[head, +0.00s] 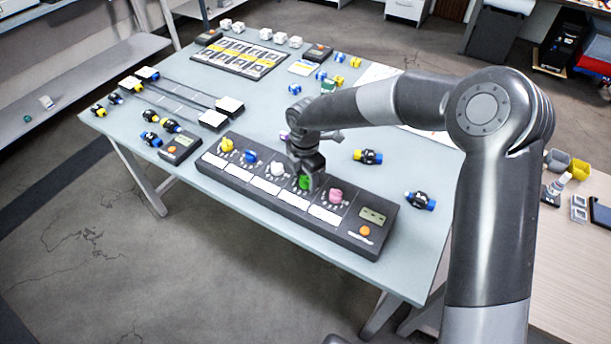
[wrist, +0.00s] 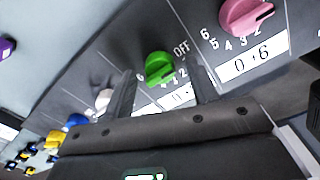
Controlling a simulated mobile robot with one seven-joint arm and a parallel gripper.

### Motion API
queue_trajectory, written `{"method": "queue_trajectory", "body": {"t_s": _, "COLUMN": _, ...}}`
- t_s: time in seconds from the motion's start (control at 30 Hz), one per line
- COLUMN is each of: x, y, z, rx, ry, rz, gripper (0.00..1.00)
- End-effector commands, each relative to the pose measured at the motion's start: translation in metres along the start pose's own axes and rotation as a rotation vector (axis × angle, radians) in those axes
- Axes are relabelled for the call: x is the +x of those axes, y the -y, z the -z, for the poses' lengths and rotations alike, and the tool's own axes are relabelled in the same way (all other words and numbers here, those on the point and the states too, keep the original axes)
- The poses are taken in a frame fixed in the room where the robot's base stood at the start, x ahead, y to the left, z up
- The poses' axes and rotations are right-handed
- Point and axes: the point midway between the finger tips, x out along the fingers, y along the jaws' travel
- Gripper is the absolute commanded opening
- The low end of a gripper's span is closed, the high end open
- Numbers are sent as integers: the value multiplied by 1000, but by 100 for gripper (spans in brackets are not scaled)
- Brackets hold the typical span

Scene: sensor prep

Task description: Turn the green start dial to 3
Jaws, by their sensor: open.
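The green start dial (head: 304,183) is on the dark control panel (head: 231,182), between a white dial (head: 277,168) and a pink dial (head: 335,196). In the wrist view the green dial (wrist: 159,68) shows with "OFF" and some numbers printed around it. My gripper (head: 307,172) is just above the green dial. In the wrist view its two fingers (wrist: 163,92) stand apart, one on each side below the dial. The gripper is open. The exact setting of the dial is hard to read, and part of its scale and label is hidden behind the fingers.
The panel also bears a yellow dial (head: 227,145), a blue dial (head: 250,156), and a display (head: 372,215) above an orange button (head: 365,230). Blue-and-yellow parts (head: 368,156) lie behind the panel. Bare table lies in front of it.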

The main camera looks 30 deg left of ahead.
Motion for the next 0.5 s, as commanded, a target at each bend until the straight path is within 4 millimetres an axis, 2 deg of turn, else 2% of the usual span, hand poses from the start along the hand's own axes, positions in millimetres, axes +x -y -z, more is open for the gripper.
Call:
{"method": "queue_trajectory", "body": {"t_s": 0.33, "x": 5, "y": 0, "z": 0, "rx": 0, "ry": 1, "rz": 0, "gripper": 54}}
{"method": "queue_trajectory", "body": {"t_s": 0.5, "x": 4, "y": 0, "z": 0, "rx": 0, "ry": 0, "rz": 0, "gripper": 40}}
